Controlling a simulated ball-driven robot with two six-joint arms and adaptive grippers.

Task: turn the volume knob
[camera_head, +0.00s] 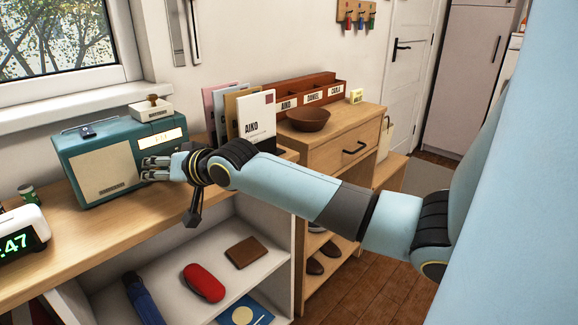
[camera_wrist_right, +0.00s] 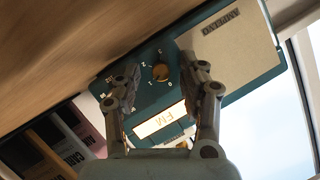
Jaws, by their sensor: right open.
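A teal radio (camera_head: 80,152) stands on the wooden counter, with a pale speaker panel and a lit dial strip. In the right wrist view the radio's front (camera_wrist_right: 148,98) is seen tilted, with its lit dial (camera_wrist_right: 160,121). A small brass-brown knob (camera_wrist_right: 161,73) with pale marks around it lies between my right gripper's fingers. My right gripper (camera_head: 150,168) is open in front of the radio's right part. In the right wrist view the fingers (camera_wrist_right: 157,66) are spread on either side of the knob; contact cannot be told. In the head view they hide the knob. My left gripper is not in view.
A digital clock (camera_head: 20,232) and a small green can (camera_head: 29,194) stand left of the radio. A stamp on a white box (camera_head: 151,109) is behind it. Upright folders (camera_head: 256,117) and a brown bowl (camera_head: 308,120) are to the right. Open shelves lie below the counter.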

